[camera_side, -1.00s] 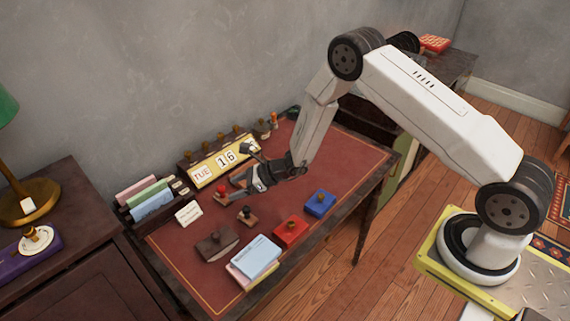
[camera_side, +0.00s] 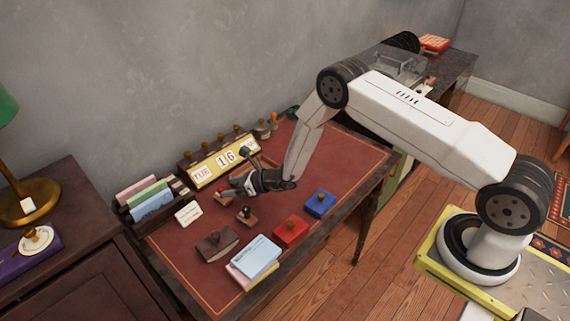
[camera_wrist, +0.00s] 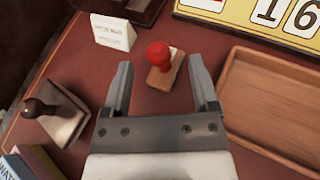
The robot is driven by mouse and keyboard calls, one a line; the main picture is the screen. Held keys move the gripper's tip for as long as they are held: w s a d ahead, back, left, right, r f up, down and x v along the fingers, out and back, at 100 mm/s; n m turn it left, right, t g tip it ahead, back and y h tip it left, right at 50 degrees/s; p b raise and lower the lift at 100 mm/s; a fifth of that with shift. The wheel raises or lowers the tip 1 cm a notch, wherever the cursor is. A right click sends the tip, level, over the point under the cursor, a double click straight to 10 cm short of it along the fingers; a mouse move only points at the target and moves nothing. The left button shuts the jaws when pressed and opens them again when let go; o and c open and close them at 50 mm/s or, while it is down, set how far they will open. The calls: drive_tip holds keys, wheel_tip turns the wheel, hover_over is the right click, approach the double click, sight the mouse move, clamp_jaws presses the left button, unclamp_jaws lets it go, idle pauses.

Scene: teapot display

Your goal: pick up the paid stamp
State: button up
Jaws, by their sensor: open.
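A stamp with a round red knob and a wooden base (camera_wrist: 163,66) stands upright on the red desk top in the wrist view. It also shows in the side view (camera_side: 221,191), partly hidden by my gripper. No label is readable on it, so I cannot tell if it is the paid stamp. My gripper (camera_wrist: 160,72) is open and empty, its two fingers pointing toward this stamp, one to each side. Another stamp-like piece with a dark knob (camera_wrist: 36,108) stands left of the fingers. A dark-knobbed stamp also shows in the side view (camera_side: 247,213).
A wooden tray (camera_wrist: 270,105) lies close to the right finger. A red pad (camera_side: 290,232), blue pad (camera_side: 320,204) and stacked booklets (camera_side: 255,255) lie toward the front.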

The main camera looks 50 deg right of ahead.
sight(218, 196)
drive_tip(key=shift+w+a+f, duration=0.1)
drive_tip(key=shift+w+a, duration=0.05)
drive_tip(key=shift+x, duration=2.55)
drive_tip(key=shift+f, duration=0.1)
drive_tip(key=shift+c, duration=0.2)
clamp_jaws()
